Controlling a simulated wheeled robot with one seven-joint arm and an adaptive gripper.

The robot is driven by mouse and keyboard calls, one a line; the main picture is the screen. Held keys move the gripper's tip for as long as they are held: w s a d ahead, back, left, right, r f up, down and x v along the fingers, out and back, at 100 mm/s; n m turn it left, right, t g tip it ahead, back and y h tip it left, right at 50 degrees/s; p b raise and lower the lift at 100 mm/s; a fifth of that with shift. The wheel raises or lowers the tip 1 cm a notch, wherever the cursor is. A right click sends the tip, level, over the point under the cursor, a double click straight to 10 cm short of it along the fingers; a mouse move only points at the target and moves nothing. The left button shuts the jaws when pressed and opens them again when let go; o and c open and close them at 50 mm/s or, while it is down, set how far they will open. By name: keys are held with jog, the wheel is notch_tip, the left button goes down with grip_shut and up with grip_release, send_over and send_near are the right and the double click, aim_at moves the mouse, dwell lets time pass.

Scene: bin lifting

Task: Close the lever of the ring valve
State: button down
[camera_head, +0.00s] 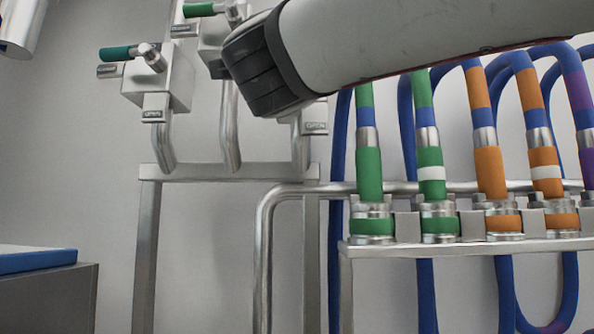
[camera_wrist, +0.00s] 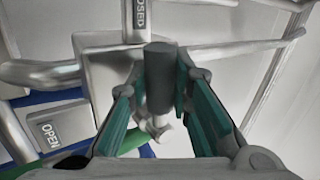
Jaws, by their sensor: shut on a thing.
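In the wrist view, a dark grey cylindrical lever handle (camera_wrist: 160,80) stands between the two teal-padded fingers of my gripper (camera_wrist: 158,72). The gripper is shut on this handle. A metal valve body (camera_wrist: 98,62) lies behind it. A plate ending in "OSED" (camera_wrist: 138,18) is above the handle, and an "OPEN" plate (camera_wrist: 47,132) is at lower left. In the head view my arm covers this valve, its lever and my gripper; only a small label plate (camera_head: 315,128) and a pipe show below the arm.
Two other valves with green levers, one at left (camera_head: 117,53) and one farther right (camera_head: 199,9), stand near my arm. A rack (camera_head: 460,245) with several green- and orange-banded hoses is at right. A blue-topped surface (camera_head: 35,262) is at lower left.

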jog(key=shift+r+m+h, duration=0.25)
jog(key=shift+m+h, duration=0.35)
jog(key=shift+m, duration=0.2)
jog(key=c, duration=1.4)
grip_release()
jog(key=shift+c, duration=0.2)
